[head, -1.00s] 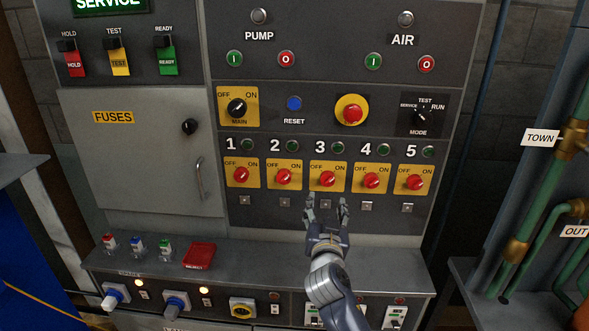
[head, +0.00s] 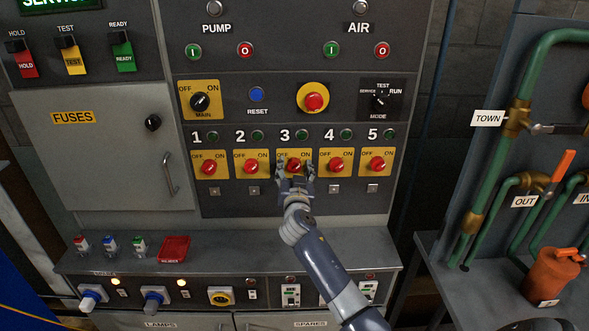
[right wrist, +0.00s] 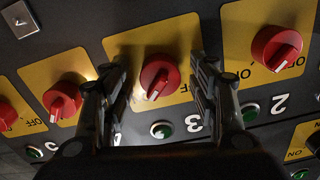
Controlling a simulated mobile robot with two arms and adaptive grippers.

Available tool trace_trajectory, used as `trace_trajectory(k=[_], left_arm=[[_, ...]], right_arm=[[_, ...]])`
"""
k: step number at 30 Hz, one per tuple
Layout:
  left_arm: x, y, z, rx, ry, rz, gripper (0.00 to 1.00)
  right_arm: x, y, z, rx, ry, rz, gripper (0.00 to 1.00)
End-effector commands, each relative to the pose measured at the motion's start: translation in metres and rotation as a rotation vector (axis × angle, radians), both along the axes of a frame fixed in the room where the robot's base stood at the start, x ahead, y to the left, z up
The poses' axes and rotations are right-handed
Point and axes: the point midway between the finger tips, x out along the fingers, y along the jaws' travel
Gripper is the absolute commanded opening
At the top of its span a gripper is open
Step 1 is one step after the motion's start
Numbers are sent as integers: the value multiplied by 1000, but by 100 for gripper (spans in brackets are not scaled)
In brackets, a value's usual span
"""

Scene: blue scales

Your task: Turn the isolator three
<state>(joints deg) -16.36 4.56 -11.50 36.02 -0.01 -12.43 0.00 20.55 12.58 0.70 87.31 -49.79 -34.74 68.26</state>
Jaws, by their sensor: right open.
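Isolator three is a red rotary knob (head: 294,166) on a yellow OFF/ON plate under the number 3, in the middle of a row of similar knobs. It also shows in the right wrist view as a red knob (right wrist: 159,77) with a white pointer line. My right gripper (head: 295,172) is open in front of it, one finger on each side. In the right wrist view the fingers (right wrist: 163,85) stand apart left and right of the knob, with gaps; I see no contact. The green lamp for three (right wrist: 162,129) shows near the knob. My left gripper is not in view.
Isolator two (head: 251,167) and isolator four (head: 336,165) sit close on either side. Small square fittings (head: 295,190) lie below the row. A grey ledge (head: 230,255) with a red tray (head: 174,249) juts out below. Pipes (head: 500,150) stand at the right.

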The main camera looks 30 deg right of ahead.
Motion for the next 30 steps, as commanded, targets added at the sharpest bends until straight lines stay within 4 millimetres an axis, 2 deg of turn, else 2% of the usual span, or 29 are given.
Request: trace_trajectory(k=[6, 12, 22, 30], left_arm=[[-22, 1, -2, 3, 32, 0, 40], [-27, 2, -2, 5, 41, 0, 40], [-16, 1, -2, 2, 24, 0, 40], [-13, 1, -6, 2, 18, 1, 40]], right_arm=[[0, 0, 0, 0, 0, 0, 52], [0, 0, 0, 0, 0, 0, 10], [0, 0, -1, -20, 12, 0, 10], [0, 0, -1, -136, 84, -1, 10]])
